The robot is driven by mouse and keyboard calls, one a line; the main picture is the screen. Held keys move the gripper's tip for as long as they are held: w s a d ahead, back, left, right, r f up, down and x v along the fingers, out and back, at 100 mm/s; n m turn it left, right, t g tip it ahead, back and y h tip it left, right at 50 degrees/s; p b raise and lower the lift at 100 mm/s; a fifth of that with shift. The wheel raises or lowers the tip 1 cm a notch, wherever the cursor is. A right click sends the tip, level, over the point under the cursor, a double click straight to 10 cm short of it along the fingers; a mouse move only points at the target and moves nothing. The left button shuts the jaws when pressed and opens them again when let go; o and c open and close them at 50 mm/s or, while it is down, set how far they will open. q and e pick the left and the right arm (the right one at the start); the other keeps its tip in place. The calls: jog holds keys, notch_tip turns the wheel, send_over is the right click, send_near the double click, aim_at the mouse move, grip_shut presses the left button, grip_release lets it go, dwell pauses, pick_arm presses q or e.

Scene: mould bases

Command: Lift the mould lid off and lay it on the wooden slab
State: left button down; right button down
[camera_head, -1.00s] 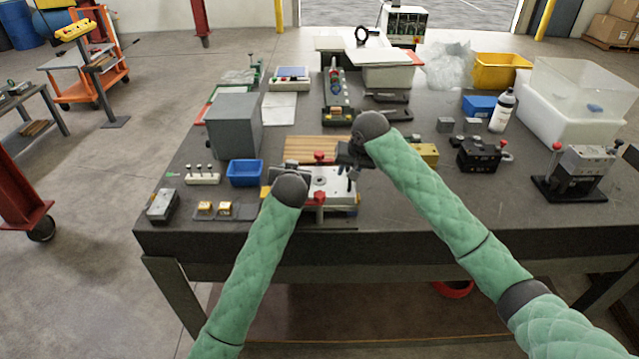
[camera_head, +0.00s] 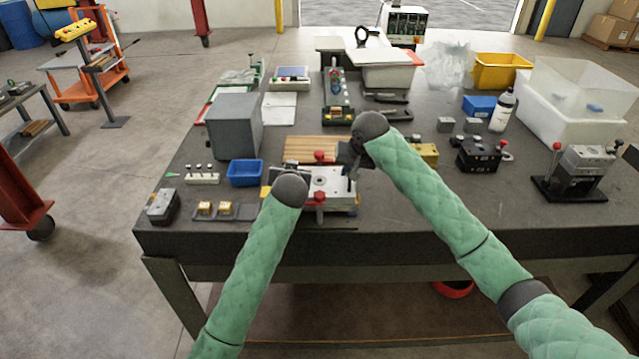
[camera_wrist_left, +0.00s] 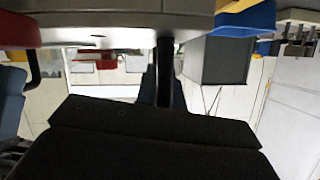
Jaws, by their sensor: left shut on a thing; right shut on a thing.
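The mould lid (camera_head: 335,181) is a silver-grey plate with red knobs at its far and near edges, at the front middle of the table. It is over the mould base, whose lower edge shows below it; I cannot tell whether a gap lies between them. My left gripper (camera_head: 273,178) is shut on the lid's left side, mostly hidden by its wrist. My right gripper (camera_head: 351,168) is shut on the lid's right side. In the left wrist view the lid's pale underside (camera_wrist_left: 110,36) fills the top. The wooden slab (camera_head: 308,147) lies flat just behind the lid, partly covered by it.
A blue bin (camera_head: 245,173) and a grey box (camera_head: 234,126) stand to the left. Yellow blocks (camera_head: 225,208) lie at the front left. A black fixture (camera_head: 478,155) stands to the right. The front right of the tabletop is clear.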

pick_arm(q)
jog(key=shift+w+r, duration=0.1)
jog(key=shift+r, duration=0.05)
pick_arm(e)
jog(key=shift+w+r, duration=0.1)
jog(key=shift+r, duration=0.05)
dwell(0.6)
